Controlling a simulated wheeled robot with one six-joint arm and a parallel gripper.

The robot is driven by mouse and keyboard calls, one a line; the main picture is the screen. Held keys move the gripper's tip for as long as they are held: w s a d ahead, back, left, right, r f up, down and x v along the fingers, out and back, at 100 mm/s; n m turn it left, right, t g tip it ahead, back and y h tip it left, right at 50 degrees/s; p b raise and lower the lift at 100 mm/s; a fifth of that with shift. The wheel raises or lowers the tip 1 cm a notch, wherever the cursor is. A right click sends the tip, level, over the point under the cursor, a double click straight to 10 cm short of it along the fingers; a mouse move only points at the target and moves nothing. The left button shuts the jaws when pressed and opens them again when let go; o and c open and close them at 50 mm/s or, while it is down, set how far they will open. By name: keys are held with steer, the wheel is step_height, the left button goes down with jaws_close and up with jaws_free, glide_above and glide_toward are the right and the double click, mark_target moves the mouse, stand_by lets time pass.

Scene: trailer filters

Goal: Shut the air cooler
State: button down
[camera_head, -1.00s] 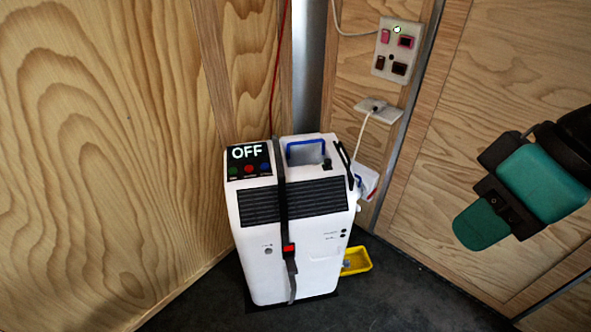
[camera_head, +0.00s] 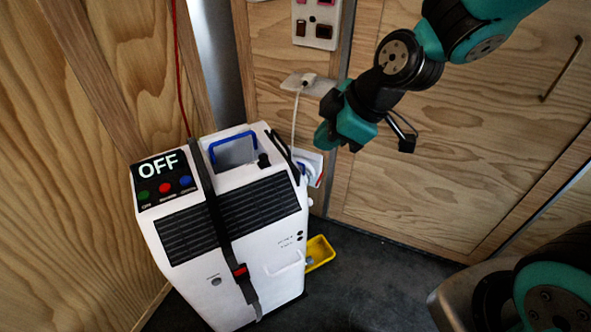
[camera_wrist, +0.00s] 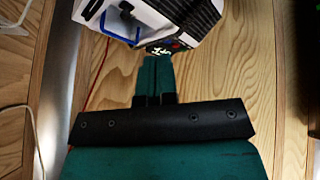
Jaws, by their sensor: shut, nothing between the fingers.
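The white air cooler (camera_head: 285,270) stands upright on the dark floor at the left in the head view. Its sloped black panel (camera_head: 150,185) reads OFF above green, red and blue buttons. A blue handle (camera_head: 233,139) stands over a recess in its top. My gripper (camera_head: 325,138) is shut and empty, in the air right of the cooler's top and apart from the panel. In the wrist view the cooler (camera_wrist: 168,17) is upside down at the top, and my shut green fingers (camera_wrist: 155,72) point towards its lit panel (camera_wrist: 158,50), partly hiding it.
A black strap (camera_head: 218,215) runs down the cooler's front. A yellow tray (camera_head: 320,253) lies beside its base. A white plug and cable (camera_head: 297,112) hang from the wall behind my gripper, under a switch plate (camera_head: 316,24). Wooden walls close in the corner; floor at the right is open.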

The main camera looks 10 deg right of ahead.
mark_target(299, 180)
steer(key=w+f+n, duration=0.1)
steer(key=w+f, duration=0.2)
steer(key=f, duration=0.2)
steer(key=w+a+f+n+t+b, duration=0.1)
steer(key=w+f, duration=0.2)
steer(key=f, duration=0.2)
steer(key=w+a+f+n+b, duration=0.1)
steer(key=w+f, duration=0.2)
steer(key=f, duration=0.3)
steer(key=shift+w+a+t, duration=0.1)
steer(key=shift+t, duration=0.2)
steer(key=w, duration=0.2)
steer(key=shift+w+r, duration=0.2)
steer(key=shift+w, duration=0.75)
steer(key=shift+a, duration=0.1)
